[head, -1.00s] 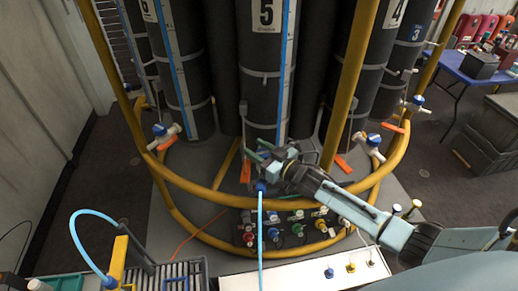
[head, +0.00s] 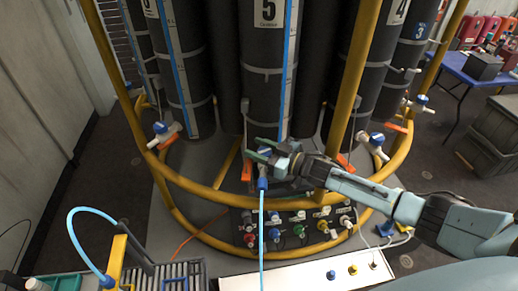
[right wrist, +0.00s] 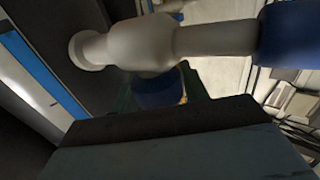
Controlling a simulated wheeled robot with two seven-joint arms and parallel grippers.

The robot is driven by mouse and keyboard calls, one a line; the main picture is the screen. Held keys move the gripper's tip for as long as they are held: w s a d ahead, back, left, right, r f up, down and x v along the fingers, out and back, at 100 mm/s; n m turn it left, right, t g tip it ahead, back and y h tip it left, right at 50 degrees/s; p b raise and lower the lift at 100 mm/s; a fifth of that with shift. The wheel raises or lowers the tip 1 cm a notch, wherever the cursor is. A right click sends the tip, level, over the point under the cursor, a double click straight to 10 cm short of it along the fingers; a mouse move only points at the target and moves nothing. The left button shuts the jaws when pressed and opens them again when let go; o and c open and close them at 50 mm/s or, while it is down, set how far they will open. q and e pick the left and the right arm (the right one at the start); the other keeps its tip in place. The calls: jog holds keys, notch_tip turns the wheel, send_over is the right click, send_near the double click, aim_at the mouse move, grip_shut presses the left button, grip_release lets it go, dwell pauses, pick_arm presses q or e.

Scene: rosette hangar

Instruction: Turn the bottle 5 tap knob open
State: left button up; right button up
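Bottle 5 (head: 262,85) is a tall dark cylinder with a white label, standing upright in the middle of the rack. Its tap (head: 263,171) is low at its front, with a blue hose running down from it. The blue tap knob (head: 265,152) also shows in the right wrist view (right wrist: 160,92), below the pale tap body (right wrist: 150,45). My right gripper (head: 261,149) is open, with a green finger on either side of the knob. The dark gripper body hides part of the knob in the wrist view, and I cannot tell whether the fingers touch it. My left gripper is out of view.
A yellow rail (head: 210,194) curves around the bottles, and my right arm reaches over it. Other bottles stand close on both sides. A panel of coloured connectors (head: 298,228) lies below the tap. A white bench (head: 300,275) is in front.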

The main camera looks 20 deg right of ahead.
jog(key=o, duration=0.3)
jog(key=b+v, duration=0.1)
jog(key=v, duration=1.2)
jog(key=shift+s+d, duration=0.1)
jog(key=shift+s, duration=0.05)
